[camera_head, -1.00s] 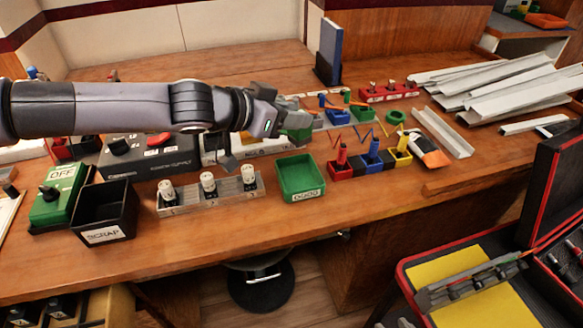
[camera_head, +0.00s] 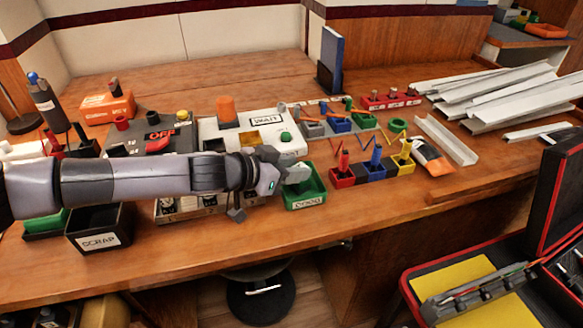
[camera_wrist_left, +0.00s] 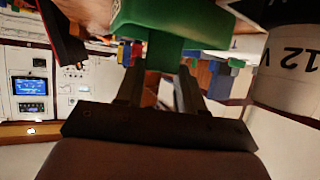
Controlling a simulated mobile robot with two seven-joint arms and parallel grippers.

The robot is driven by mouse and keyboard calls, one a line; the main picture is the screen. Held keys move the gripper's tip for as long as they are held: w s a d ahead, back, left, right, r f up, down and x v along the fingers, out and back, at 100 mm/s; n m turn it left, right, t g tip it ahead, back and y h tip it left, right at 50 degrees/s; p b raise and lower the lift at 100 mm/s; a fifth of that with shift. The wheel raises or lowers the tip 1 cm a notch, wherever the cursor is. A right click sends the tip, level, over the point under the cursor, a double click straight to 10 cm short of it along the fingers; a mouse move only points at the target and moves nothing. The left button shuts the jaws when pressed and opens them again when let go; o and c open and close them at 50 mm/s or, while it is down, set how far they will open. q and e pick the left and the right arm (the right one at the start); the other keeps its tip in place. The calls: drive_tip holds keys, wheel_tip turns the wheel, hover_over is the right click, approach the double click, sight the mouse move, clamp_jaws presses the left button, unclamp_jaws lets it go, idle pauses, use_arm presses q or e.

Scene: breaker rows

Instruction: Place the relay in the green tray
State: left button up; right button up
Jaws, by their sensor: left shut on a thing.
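My left gripper (camera_head: 298,174) is over the green tray (camera_head: 318,190), which stands near the front edge of the bench with a white label on its front. In the left wrist view the left gripper (camera_wrist_left: 160,72) is shut on a green piece, which I take as the relay (camera_wrist_left: 170,24); its narrow part sits between the fingers. In the head view the relay is hard to tell from the tray, being green on green. I cannot tell whether it touches the tray. My right gripper is not in view.
A black scrap bin (camera_head: 98,240) stands at the left front. A white box (camera_head: 250,135) with an orange block is behind. A white 12 V cylinder (camera_wrist_left: 290,65) is close in the wrist view.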

use_arm(q)
drive_tip(key=o, duration=1.1)
drive_tip(key=shift+c, duration=0.2)
drive_tip(key=v, duration=1.2)
drive_tip(key=shift+p, duration=0.35)
drive_tip(key=shift+s, duration=0.1)
